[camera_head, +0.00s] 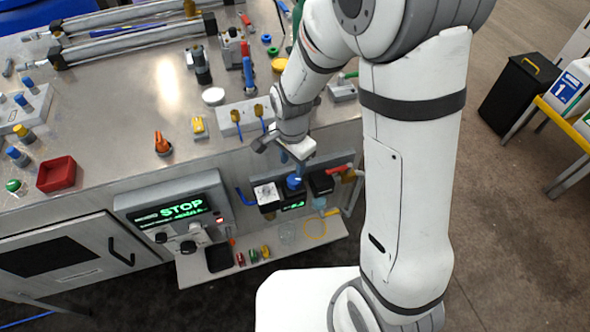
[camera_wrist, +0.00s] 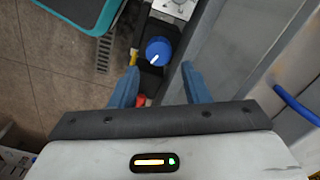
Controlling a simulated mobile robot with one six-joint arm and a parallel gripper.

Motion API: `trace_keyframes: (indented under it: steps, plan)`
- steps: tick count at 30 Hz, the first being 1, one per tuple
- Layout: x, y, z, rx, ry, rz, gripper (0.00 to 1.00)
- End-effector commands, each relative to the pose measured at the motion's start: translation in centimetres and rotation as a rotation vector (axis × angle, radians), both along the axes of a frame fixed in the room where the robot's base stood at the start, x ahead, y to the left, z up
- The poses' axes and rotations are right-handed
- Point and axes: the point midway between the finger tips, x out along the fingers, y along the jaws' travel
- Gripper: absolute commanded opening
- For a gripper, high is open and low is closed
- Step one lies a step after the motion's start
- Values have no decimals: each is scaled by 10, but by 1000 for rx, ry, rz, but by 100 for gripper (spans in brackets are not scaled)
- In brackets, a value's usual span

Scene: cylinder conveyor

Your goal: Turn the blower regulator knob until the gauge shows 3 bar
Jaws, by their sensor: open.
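The blue regulator knob (camera_head: 294,183) sits on a dark block in a row of fittings on the front of the bench. In the wrist view the blue knob (camera_wrist: 158,51) has a white pointer mark facing down-left. A white-faced gauge (camera_head: 266,192) is beside it; its dial shows partly in the wrist view (camera_wrist: 175,8), and its reading is too small to tell. A small green display (camera_head: 293,206) under the knob is unreadable. My gripper (camera_wrist: 160,69) is open, its two blue fingers apart, with the knob ahead of the gap; they do not visibly grip it.
A red-handled valve (camera_head: 338,170) is right of the knob, with a blue hose (camera_head: 245,196) to the left. A low shelf (camera_head: 284,250) with small parts lies below.

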Motion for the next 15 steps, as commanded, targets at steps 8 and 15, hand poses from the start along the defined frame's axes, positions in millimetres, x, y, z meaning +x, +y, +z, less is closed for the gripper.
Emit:
trace_keyframes:
  steps: [8, 15]
  plan:
    - [-2, -1, -42, -2, 6, 0, 42]
    - [-1, -1, -66, -1, 2, 0, 42]
